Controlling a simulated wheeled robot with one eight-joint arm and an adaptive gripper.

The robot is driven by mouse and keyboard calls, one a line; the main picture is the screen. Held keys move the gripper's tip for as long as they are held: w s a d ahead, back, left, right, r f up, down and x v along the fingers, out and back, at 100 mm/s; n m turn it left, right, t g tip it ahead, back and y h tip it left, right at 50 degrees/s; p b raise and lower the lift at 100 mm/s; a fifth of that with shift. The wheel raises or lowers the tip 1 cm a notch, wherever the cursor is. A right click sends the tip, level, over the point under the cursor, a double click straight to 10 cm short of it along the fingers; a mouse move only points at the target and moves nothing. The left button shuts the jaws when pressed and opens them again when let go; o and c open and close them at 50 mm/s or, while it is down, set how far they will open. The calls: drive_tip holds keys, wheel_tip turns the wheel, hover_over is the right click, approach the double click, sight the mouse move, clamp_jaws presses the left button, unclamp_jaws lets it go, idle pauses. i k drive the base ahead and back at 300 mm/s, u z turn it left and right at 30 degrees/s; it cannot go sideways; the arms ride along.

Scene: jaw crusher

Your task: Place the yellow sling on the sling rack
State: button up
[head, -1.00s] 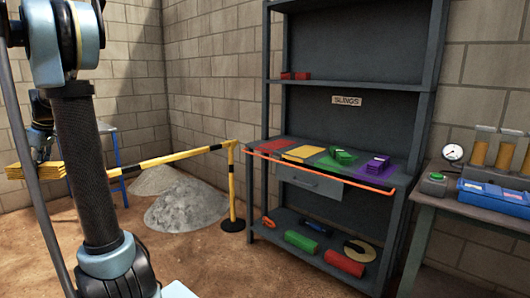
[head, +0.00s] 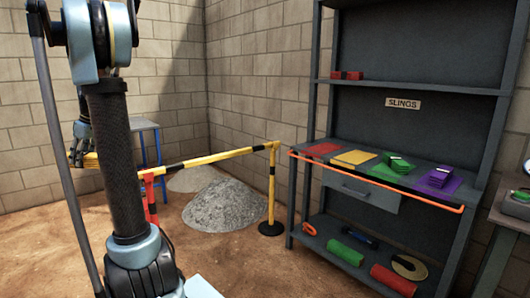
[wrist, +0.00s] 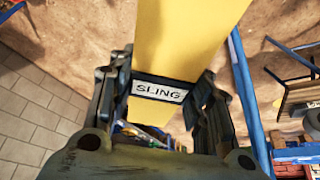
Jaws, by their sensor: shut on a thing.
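The yellow sling (wrist: 185,45) fills the top middle of the wrist view, with a black band and a white "SLING" label around it. My gripper (wrist: 165,95) is shut on it at the label. In the head view my gripper (head: 78,145) is at the left, partly behind my arm, and only a bit of the yellow sling (head: 90,160) shows below it. The sling rack (head: 415,60) stands at the right with a "SLINGS" sign. Its middle shelf has red, yellow (head: 353,158), green and purple patches. Folded green and purple slings lie on theirs; the yellow patch looks bare.
An orange bar (head: 380,182) runs along the shelf's front edge. A yellow-black barrier (head: 215,159) with posts stands left of the rack, before grey gravel piles (head: 222,205). A blue-legged table (head: 145,125) is behind my arm. A bench stands at the right edge.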

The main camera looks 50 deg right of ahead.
sight(353, 157)
drive_tip(key=i, duration=1.4)
drive_tip(key=z, duration=3.3)
drive_tip(key=i, duration=1.05)
drive_tip(key=u, duration=0.05)
